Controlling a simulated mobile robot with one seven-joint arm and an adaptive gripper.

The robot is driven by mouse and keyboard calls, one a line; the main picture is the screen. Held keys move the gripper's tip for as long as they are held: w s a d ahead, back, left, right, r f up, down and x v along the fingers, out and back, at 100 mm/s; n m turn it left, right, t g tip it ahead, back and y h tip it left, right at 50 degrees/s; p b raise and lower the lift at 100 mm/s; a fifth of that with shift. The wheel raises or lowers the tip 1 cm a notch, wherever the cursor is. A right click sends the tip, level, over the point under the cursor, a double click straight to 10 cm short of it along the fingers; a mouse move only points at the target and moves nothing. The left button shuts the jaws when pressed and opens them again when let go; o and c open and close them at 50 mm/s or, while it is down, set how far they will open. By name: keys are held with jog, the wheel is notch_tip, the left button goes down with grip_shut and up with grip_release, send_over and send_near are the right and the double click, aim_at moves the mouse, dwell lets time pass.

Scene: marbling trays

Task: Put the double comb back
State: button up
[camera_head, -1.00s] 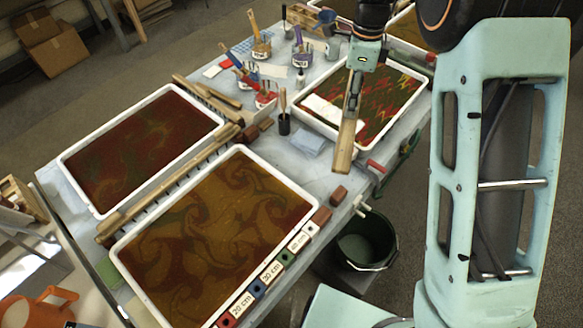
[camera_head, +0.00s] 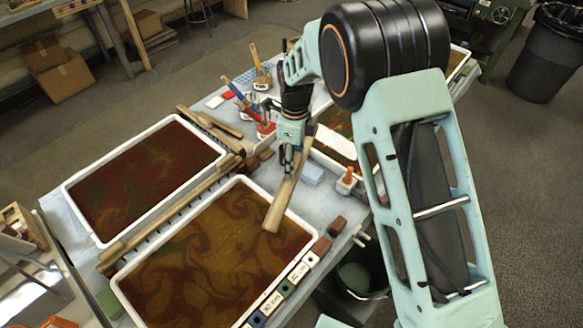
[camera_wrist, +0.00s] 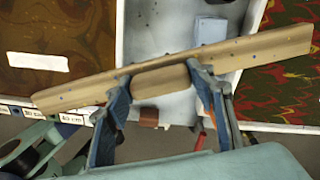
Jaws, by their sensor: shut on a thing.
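My gripper (camera_head: 290,158) is shut on the double comb (camera_head: 284,198), a long pale wooden bar. In the head view the bar slants down over the right rim of the near marbled tray (camera_head: 310,231), seemingly raised above it. In the wrist view my gripper (camera_wrist: 160,78) holds the comb (camera_wrist: 255,50) by its middle grip, and the bar sticks out on both sides. Small dark dots show along the bar; its teeth are not clear. Other wooden bars, some with a toothed edge, lie between the left and near trays (camera_head: 150,222).
The left tray (camera_head: 83,217) holds dark red marbling. A third tray is partly hidden behind my arm. A light blue block (camera_head: 312,173), an orange-topped bottle (camera_head: 347,176) and a brown block (camera_head: 336,225) stand on the right. Brush pots stand behind; a dark bucket is below.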

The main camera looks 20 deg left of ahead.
jog(key=shift+s+a+f, duration=0.15)
jog(key=shift+a+f, duration=0.05)
notch_tip(320, 180, down, 3)
jog(key=shift+s+a+f+p, duration=0.1)
jog(key=shift+a+f+p, duration=0.1)
jog(key=shift+p, duration=0.1)
jog(key=shift+f+b, duration=0.5)
jog(key=shift+f, duration=0.15)
jog(key=o, duration=1)
jog(key=shift+d, duration=0.1)
jog(key=shift+r, duration=0.15)
jog(key=shift+r+p, duration=0.6)
jog(key=shift+p, duration=0.05)
notch_tip(320, 180, up, 12)
jog(key=shift+f+b, duration=0.15)
jog(key=shift+b, duration=0.65)
